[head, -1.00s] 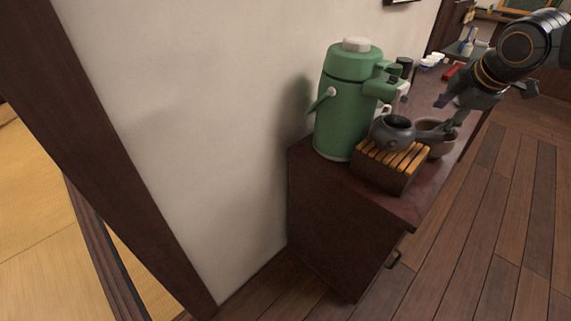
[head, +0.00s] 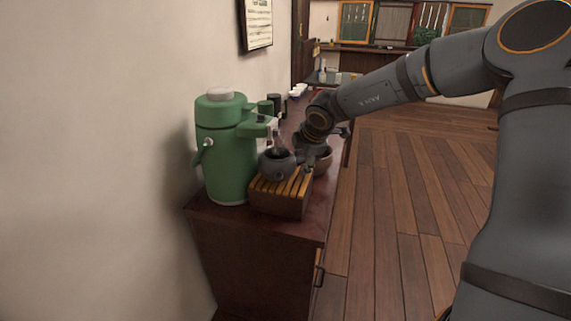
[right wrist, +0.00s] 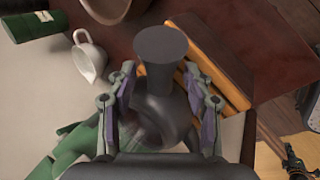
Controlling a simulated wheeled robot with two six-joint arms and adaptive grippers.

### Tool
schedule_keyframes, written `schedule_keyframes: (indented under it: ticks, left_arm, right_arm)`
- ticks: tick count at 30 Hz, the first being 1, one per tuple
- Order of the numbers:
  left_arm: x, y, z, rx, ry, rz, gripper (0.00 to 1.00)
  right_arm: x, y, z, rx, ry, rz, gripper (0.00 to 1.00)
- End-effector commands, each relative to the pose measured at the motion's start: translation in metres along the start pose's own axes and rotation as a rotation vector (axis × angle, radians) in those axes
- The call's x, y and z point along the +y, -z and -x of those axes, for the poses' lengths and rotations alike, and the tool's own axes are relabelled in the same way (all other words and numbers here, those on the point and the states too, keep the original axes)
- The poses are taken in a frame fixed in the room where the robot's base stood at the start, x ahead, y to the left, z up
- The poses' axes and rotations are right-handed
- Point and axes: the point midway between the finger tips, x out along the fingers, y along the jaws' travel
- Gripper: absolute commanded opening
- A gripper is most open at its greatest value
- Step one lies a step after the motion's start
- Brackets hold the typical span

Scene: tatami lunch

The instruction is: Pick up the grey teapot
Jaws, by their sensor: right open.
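The grey teapot (head: 277,166) sits on a wooden slatted stand (head: 280,201) on the dark cabinet, in front of the green air pot. My right gripper (head: 300,158) is right at the teapot, on its right side. In the right wrist view, the teapot's flared handle (right wrist: 160,48) lies between the two spread fingers of my right gripper (right wrist: 164,86). The fingers stand on either side of it and are open. Part of the teapot's body is hidden behind the gripper. My left gripper is not in view.
The green air pot (head: 223,150) stands close to the left of the teapot. A brown bowl (head: 323,160) stands just right of the gripper. The right wrist view shows a white pitcher (right wrist: 88,58) and a green canister (right wrist: 34,25). The wooden floor to the right is clear.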

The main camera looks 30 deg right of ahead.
Motion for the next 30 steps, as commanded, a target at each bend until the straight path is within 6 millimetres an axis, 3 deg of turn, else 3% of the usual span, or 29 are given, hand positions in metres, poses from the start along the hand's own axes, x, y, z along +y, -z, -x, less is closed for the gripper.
schedule_keyframes:
  ticks: [9, 20, 30]
  left_arm:
    - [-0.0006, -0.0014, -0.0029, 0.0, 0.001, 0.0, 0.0]
    - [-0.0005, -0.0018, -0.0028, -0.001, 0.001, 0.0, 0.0]
    - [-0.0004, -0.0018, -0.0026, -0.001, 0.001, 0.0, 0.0]
  right_arm:
    - [0.0, 0.0003, -0.0087, 0.001, -0.001, 0.001, 0.5]
    - [0.0, 0.0003, -0.0084, 0.001, -0.001, 0.0, 0.01]
    - [0.0009, 0.0002, -0.0078, 0.002, -0.003, 0.0, 0.0]
